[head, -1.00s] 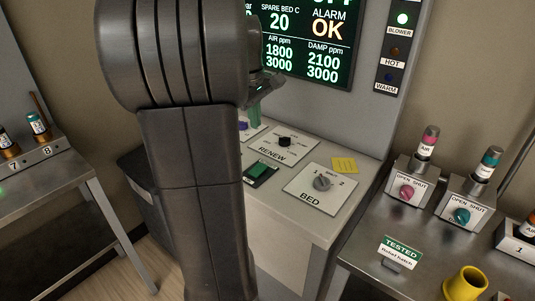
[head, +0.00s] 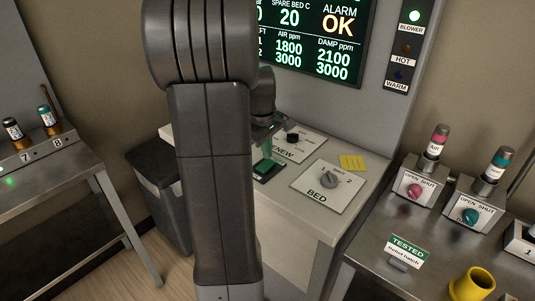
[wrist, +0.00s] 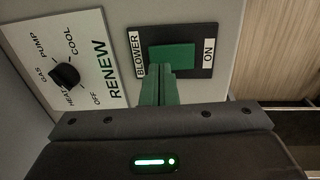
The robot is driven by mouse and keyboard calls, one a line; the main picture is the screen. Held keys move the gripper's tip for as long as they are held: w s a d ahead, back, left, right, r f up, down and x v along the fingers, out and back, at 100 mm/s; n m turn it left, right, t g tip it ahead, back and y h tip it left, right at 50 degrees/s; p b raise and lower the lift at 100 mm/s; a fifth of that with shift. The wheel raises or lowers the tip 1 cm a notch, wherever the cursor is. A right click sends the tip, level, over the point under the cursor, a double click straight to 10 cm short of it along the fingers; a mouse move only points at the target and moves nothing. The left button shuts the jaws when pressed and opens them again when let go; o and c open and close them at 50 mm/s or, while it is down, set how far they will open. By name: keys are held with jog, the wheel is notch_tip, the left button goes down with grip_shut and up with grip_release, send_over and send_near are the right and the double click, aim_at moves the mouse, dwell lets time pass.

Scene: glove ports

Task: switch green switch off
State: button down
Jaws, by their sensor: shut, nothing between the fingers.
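The green switch (wrist: 172,57) is a green rocker on a dark plate, with a BLOWER label at its left end and an ON label at its right end in the wrist view. In the head view the green switch (head: 268,171) lies on the console top, partly hidden by my gripper. My gripper (wrist: 160,72) is shut and empty, its green fingers pointing at the BLOWER end of the rocker. In the head view my gripper (head: 267,154) is just above the switch. I cannot tell whether the tips touch it.
The RENEW knob (wrist: 65,75) is close by on its white plate. A yellow cup (head: 472,284) stands on the right bench. A grey bin (head: 160,195) stands left of the console.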

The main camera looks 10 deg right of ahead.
jog(key=shift+w+d+f, duration=0.1)
jog(key=shift+f, duration=0.8)
jog(key=shift+f, duration=0.25)
jog(key=shift+s+a+r, duration=0.25)
jog(key=shift+s+a, duration=0.25)
jog(key=shift+a, duration=0.1)
